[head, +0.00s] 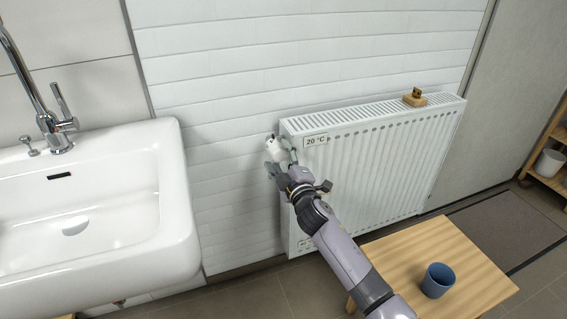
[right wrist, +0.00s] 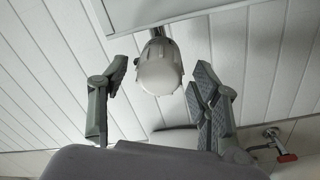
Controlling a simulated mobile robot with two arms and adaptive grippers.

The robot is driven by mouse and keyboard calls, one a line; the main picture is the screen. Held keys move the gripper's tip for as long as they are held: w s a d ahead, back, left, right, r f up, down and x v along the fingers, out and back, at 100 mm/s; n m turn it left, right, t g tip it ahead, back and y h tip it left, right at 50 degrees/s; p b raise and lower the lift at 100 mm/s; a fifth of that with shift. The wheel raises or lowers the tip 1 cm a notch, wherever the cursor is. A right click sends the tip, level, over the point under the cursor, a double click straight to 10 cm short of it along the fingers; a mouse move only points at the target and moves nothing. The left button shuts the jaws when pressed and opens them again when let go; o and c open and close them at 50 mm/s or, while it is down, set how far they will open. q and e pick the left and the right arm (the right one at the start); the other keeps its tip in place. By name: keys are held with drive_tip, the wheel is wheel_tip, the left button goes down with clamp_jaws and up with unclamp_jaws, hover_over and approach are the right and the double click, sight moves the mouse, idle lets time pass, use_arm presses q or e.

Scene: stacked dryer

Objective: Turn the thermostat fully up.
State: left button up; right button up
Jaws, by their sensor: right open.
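The thermostat (head: 274,147) is a white rounded knob at the upper left corner of the white radiator (head: 385,165). In the right wrist view the knob (right wrist: 160,68) sits beyond and between the two fingers, apart from both. My left gripper is not in view.
A white sink (head: 165,190) with a tap stands at the left. A wooden table (head: 450,255) with a blue cup (head: 437,280) stands in front of the radiator. A small wooden object (head: 414,98) sits on the radiator top. A shelf (head: 545,178) is at the far right.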

drive_tip(key=v, duration=1.2)
